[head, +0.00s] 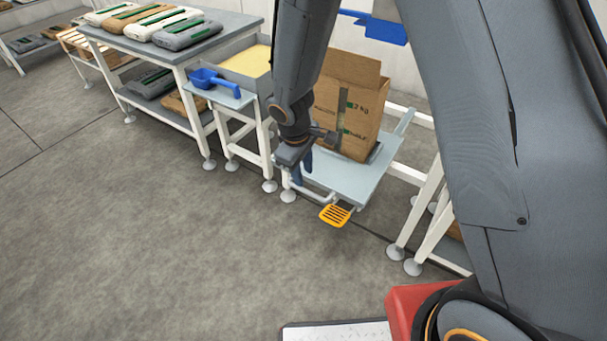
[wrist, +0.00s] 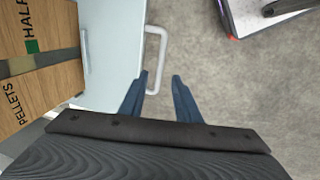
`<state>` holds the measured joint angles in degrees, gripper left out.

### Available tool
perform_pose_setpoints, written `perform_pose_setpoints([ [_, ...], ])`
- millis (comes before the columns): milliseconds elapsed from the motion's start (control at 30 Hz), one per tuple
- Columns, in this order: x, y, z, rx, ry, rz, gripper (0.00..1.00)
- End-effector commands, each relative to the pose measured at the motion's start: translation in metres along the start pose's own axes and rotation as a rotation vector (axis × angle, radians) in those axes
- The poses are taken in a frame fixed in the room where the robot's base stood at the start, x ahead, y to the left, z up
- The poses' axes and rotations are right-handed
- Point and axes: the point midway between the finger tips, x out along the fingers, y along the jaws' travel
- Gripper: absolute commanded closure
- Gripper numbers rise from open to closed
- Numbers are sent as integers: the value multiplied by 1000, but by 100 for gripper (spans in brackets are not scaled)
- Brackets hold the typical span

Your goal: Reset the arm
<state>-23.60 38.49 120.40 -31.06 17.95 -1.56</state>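My gripper (head: 302,172) hangs low in front of the table with the brown bag, its blue fingers pointing down. The arm bends down from the upper part of the head view. It hides part of the table and the bag's left side.
A brown open-topped bag (head: 355,110) stands on the pale blue table (head: 352,187), close to my gripper. An orange slotted pedal (head: 334,215) juts out below. A blue scoop (head: 212,80) lies on a small stand to the left. The grey floor (head: 150,240) in front is clear.

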Motion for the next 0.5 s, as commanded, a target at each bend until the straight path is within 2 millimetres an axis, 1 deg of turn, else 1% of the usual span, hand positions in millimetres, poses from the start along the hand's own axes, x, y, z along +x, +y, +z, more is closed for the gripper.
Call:
perform_pose_setpoints([
  [367,0,0,1,2,-1,0,70],
  [467,-9,5,9,34,-5,-1,70],
  [500,-16,9,16,61,-8,-3,70],
])
